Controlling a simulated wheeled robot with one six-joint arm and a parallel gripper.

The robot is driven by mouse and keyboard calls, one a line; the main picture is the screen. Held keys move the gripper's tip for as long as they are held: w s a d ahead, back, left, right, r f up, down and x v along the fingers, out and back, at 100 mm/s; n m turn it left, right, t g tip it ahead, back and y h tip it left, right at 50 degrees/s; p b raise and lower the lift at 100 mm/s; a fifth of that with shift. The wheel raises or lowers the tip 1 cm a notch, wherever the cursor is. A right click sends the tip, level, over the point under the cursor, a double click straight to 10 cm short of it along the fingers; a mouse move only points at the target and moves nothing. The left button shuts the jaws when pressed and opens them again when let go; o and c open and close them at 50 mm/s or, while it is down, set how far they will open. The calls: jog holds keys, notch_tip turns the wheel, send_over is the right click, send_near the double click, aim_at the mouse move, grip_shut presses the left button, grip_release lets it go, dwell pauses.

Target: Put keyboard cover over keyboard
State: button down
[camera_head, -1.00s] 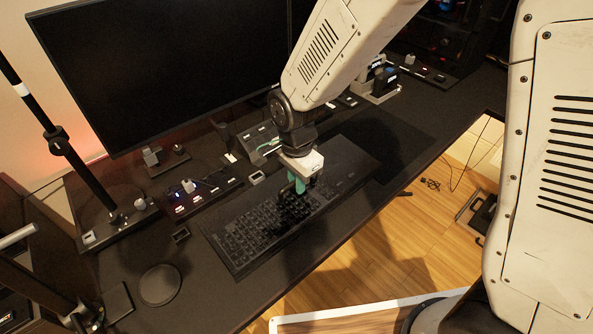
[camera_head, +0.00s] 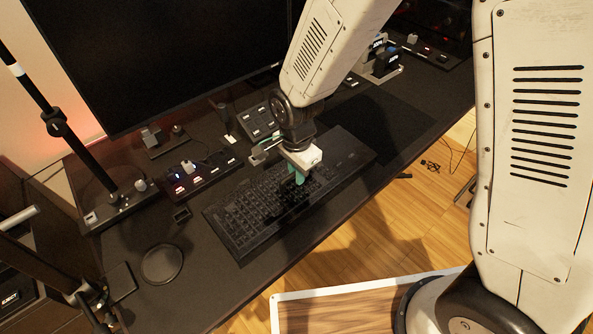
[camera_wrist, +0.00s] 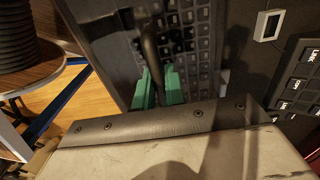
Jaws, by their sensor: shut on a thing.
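The black keyboard (camera_head: 243,217) lies on the dark desk, with its key rows showing left of my gripper. My gripper (camera_head: 297,179) points down over the middle of the keyboard. In the wrist view its green fingers (camera_wrist: 157,86) are closed on a narrow dark upright piece (camera_wrist: 150,45), which looks like a handle or edge of the keyboard cover. Keys (camera_wrist: 185,45) show beyond it. I cannot clearly tell the cover's outline from the keyboard, as both are dark. My arm hides part of the keyboard's far edge.
A large monitor (camera_head: 160,60) stands behind the keyboard. Button panels (camera_head: 205,172) sit between them. A round dark disc (camera_head: 162,264) lies at the desk's near left. A dark mat (camera_head: 385,125) lies bare to the right. The desk's front edge is close to the keyboard.

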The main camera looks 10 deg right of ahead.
jog(key=shift+f, duration=0.35)
jog(key=c, duration=1.4)
grip_release()
jog(key=shift+f, duration=0.1)
jog(key=shift+o, duration=0.2)
notch_tip(320, 180, up, 8)
jog(key=shift+f, duration=0.1)
jog(key=s+d+r+n+t, duration=0.1)
jog(key=s+d+r+n, duration=1)
jog(key=s+d+r, duration=0.8)
jog(key=shift+s+d+r, duration=0.2)
jog(key=shift+s+d, duration=0.1)
jog(key=shift+d, duration=0.55)
